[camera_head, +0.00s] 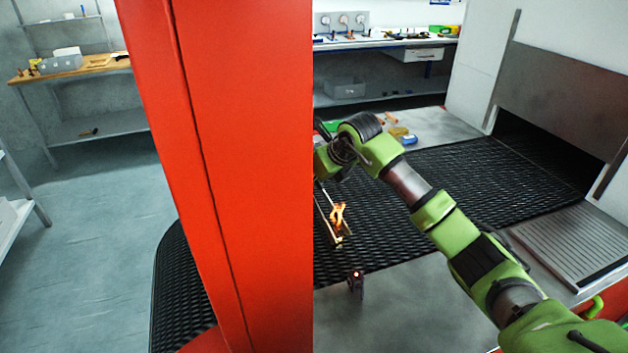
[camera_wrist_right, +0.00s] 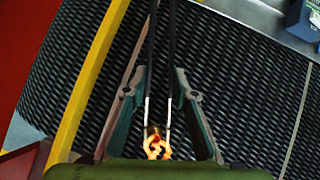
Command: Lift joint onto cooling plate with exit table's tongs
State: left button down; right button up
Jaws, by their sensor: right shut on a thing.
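My right gripper (camera_head: 325,165) reaches over the dark mesh belt in the head view. In the right wrist view its jaws (camera_wrist_right: 158,85) are shut on tongs (camera_wrist_right: 148,110) with dark handles and pale tips. A glowing, flaming piece (camera_wrist_right: 157,143), which looks like the joint, shows between the tips. In the head view flames (camera_head: 338,215) rise at the lower end of the tongs over the belt. I cannot tell whether the tips touch the piece. A grooved metal plate (camera_head: 578,245), which looks like the cooling plate, lies at the right. My left gripper is not in view.
The mesh belt (camera_head: 470,185) runs to a dark opening under a metal hood (camera_head: 570,95). A small device with a red light (camera_head: 356,283) stands on the grey surface (camera_head: 420,310) in front. A bench (camera_head: 390,42) with tools stands behind. A shelf (camera_head: 80,70) is at the left.

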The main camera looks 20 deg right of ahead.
grip_shut()
jog(key=shift+r, duration=0.15)
notch_tip(320, 180, up, 12)
jog(key=p, duration=0.6)
jog(key=shift+p, duration=0.4)
